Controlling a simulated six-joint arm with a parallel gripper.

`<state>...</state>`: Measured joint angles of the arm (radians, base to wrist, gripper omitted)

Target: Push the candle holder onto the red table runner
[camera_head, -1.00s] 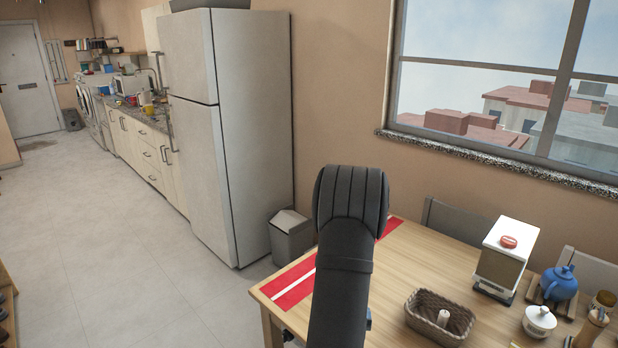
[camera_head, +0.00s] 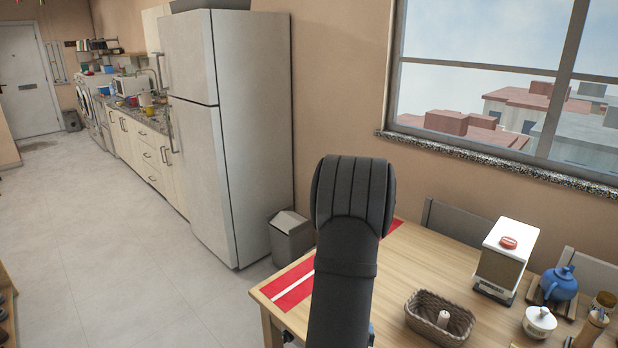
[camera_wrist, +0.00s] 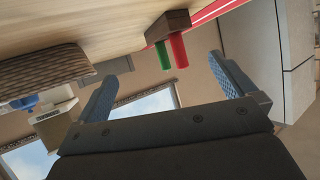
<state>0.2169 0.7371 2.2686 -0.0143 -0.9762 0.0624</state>
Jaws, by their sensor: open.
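The candle holder (camera_wrist: 170,24) is a brown wooden block with a red candle and a green candle. It shows upside down at the top middle of the wrist view. The red table runner (camera_wrist: 215,14) with a white stripe lies just beside it on the right; I cannot tell whether they touch. In the head view the runner (camera_head: 284,291) crosses the table's left end, and my arm hides its middle and the candle holder. My gripper (camera_wrist: 163,72) is open and empty, with blue fingers apart and the holder appearing between them, beyond the tips.
A wicker basket (camera_head: 415,318) with a white candle stands on the wooden table (camera_head: 420,263). A white-topped box (camera_head: 502,262), a blue teapot (camera_head: 559,284) and a white lidded pot (camera_head: 539,321) stand further right. A window and wall are behind. A grey bin (camera_head: 291,240) stands on the floor.

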